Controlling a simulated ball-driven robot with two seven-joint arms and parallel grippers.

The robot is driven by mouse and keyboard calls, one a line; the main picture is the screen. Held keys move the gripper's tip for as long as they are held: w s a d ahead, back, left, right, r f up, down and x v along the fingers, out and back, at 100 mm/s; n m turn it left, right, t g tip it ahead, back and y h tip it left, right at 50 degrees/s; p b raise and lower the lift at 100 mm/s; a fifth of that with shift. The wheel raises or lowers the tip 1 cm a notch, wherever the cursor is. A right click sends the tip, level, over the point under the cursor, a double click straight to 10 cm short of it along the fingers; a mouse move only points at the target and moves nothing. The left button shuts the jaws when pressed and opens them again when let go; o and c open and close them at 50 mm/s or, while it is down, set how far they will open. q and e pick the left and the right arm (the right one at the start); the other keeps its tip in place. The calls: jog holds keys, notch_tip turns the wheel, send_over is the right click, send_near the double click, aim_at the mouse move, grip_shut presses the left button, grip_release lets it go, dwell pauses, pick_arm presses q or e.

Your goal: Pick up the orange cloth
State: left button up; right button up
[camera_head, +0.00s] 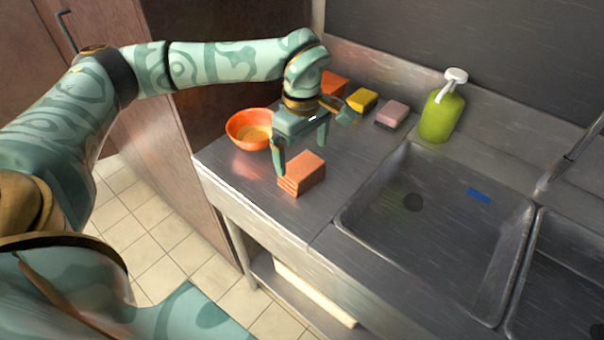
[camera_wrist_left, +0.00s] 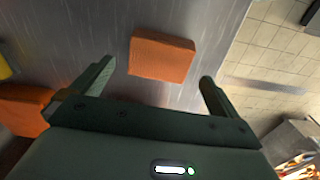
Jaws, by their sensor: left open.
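The orange cloth (camera_head: 302,173) is a folded, layered block lying flat on the steel counter near its front edge. In the left wrist view the cloth (camera_wrist_left: 161,56) lies beyond the fingertips, roughly centred between them. My left gripper (camera_head: 301,158) points down above and just behind the cloth in the head view. Its fingers are spread, with nothing between them, and it also shows open in the left wrist view (camera_wrist_left: 157,73). The gap between fingertips and cloth is hard to judge. My right gripper is not in view.
An orange bowl (camera_head: 246,125) stands left of the gripper. Behind are another orange block (camera_head: 334,83), a yellow sponge (camera_head: 362,101), a pink sponge (camera_head: 392,114) and a green pump bottle (camera_head: 440,114). A sink (camera_head: 425,225) holding a blue item lies to the right.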

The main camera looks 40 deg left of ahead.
aim_at(302, 166)
pick_arm(q)
notch_tip(302, 166, down, 5)
jog(key=shift+s+f+b, duration=0.1)
jog(key=shift+b, duration=0.8)
jog(key=shift+c, duration=0.9)
jog(key=c, duration=0.6)
jog(key=shift+c, duration=0.2)
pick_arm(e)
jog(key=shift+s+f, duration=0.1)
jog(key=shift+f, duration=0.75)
pick_arm(q)
jog(key=shift+r, duration=0.2)
